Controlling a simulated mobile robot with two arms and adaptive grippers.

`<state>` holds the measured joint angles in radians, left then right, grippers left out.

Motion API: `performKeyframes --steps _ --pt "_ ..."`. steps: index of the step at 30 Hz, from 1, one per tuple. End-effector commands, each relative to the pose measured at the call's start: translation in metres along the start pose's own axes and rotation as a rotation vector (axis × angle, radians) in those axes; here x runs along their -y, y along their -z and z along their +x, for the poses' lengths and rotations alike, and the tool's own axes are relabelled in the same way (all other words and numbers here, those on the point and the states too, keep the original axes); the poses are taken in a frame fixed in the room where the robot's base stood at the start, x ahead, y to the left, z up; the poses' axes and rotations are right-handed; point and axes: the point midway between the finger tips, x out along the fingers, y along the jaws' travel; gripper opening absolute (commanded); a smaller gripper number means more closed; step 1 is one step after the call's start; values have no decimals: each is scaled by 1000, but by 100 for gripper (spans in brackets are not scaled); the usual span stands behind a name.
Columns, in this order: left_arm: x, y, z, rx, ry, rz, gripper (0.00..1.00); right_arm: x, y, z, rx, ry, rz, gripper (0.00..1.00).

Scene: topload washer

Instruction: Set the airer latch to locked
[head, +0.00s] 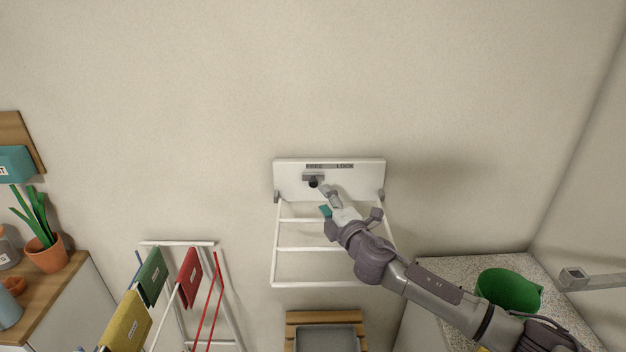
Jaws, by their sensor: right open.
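The airer (280,175) is a white wall panel with a white rail frame hanging below it. Its top strip reads FREE on the left and LOCK on the right. The airer latch (313,178) is a small grey slider with a dark knob, and it sits at the left, under FREE. My right gripper (326,202) reaches in from the lower right and is open, just below and to the right of the latch. I cannot tell whether a fingertip touches the knob. My left gripper is not in view.
A drying rack (180,243) with green, yellow and red cloths stands at the lower left. A wooden counter (62,277) with a potted plant (47,254) is at the far left. A green bucket (508,291) sits on a speckled top at the right. The wall around the panel is clear.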

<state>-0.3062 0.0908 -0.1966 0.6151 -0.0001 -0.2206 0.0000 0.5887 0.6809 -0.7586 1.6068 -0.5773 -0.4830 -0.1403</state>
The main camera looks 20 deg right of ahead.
Motion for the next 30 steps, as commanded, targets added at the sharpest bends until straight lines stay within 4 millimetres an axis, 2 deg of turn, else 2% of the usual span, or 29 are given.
performKeyframes --steps 4,9,15,21,30 --pt "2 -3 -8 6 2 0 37 -2 0 29 2 0 1 51" --pt "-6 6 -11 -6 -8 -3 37 -1 0 57 2 0 0 51" --pt "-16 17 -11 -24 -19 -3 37 0 0 81 2 -1 0 51" --pt "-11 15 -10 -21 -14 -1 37 0 0 91 1 1 -1 51" --pt "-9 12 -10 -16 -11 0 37 1 0 92 1 1 -1 50"
